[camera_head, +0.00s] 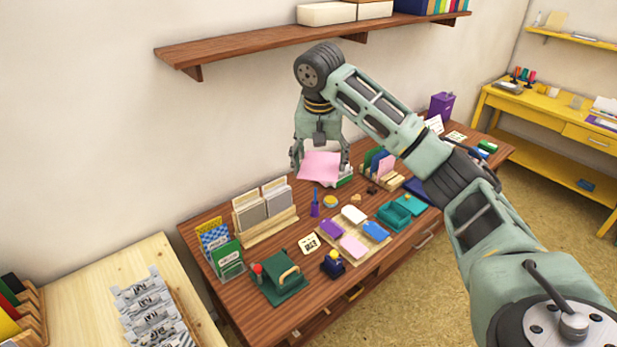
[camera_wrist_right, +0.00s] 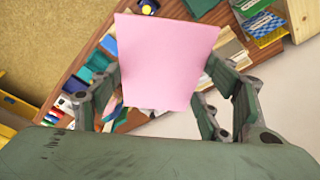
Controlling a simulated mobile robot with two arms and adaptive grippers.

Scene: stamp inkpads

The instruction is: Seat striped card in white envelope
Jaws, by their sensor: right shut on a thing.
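My right gripper (camera_head: 320,164) is shut on a plain pink card (camera_head: 319,167), held up above the back of the brown desk. The pink card also shows in the right wrist view (camera_wrist_right: 168,60), between the fingers and hiding what lies behind it. No stripes show on its visible face. A small stand at the desk's left end holds a blue and yellow patterned card (camera_head: 211,236) and a green card (camera_head: 230,260); I cannot tell whether either is the striped card. I cannot make out a white envelope for certain. My left gripper is not in view.
The brown desk (camera_head: 315,283) carries a wooden rack of grey cards (camera_head: 262,210), a green press (camera_head: 280,287), a tray of coloured inkpads (camera_head: 352,244) and an open teal box (camera_head: 400,212). A wall shelf (camera_head: 300,41) hangs above. Desk space is crowded.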

